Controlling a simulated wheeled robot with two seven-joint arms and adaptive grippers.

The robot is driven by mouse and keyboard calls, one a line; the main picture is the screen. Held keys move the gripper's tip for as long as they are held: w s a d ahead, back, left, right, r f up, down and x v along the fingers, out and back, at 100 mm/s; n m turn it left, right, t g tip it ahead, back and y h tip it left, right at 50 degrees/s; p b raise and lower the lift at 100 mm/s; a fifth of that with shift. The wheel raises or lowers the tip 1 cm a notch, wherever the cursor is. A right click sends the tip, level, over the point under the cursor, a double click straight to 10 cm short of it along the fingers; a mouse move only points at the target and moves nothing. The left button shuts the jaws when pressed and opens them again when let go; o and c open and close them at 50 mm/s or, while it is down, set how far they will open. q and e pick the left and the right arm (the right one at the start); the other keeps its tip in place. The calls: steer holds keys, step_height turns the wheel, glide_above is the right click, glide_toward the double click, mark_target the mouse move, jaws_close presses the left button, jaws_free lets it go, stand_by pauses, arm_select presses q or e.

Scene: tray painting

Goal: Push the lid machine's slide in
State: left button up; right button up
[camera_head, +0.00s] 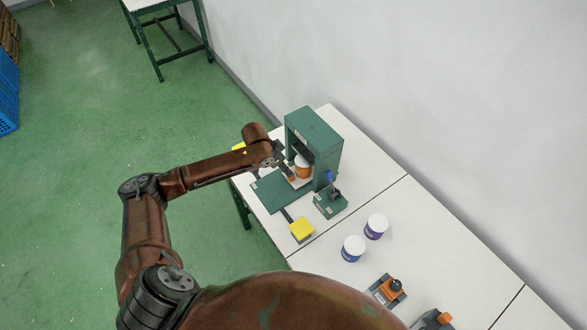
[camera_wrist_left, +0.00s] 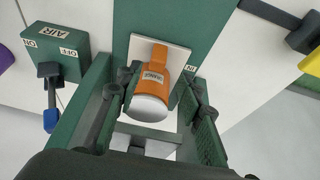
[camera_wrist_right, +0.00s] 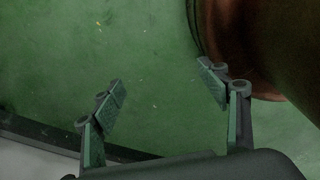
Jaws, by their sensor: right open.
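The lid machine (camera_head: 318,135) is a green press frame on the white table. An orange tin (camera_head: 303,169) with a white top stands inside its opening; it also shows in the left wrist view (camera_wrist_left: 148,105). My left gripper (camera_head: 287,174) is low at the machine's mouth. In the left wrist view its fingers lie on both sides of the tin; I cannot tell if they touch it. My right gripper (camera_wrist_right: 160,90) is open and empty, above the green floor.
A green AIR switch box (camera_head: 331,201) with a blue-tipped lever stands right of the machine. A yellow pad (camera_head: 302,230) is in front. Two white-topped tins (camera_head: 376,226) (camera_head: 353,248) and an orange-topped device (camera_head: 389,289) stand farther right. A wall runs behind the table.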

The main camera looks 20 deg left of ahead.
arm_select(q)
steer(key=x, duration=0.6)
steer(key=shift+d+b, duration=0.25)
steer(key=shift+b, duration=0.15)
steer(key=shift+f, duration=0.25)
steer(key=shift+w+f, duration=0.1)
steer(key=c, duration=0.7)
jaws_close()
arm_select(e)
steer(key=shift+s+f, duration=0.25)
steer(key=shift+s, duration=0.4)
steer(key=shift+s+f, duration=0.25)
steer(key=shift+s, duration=0.4)
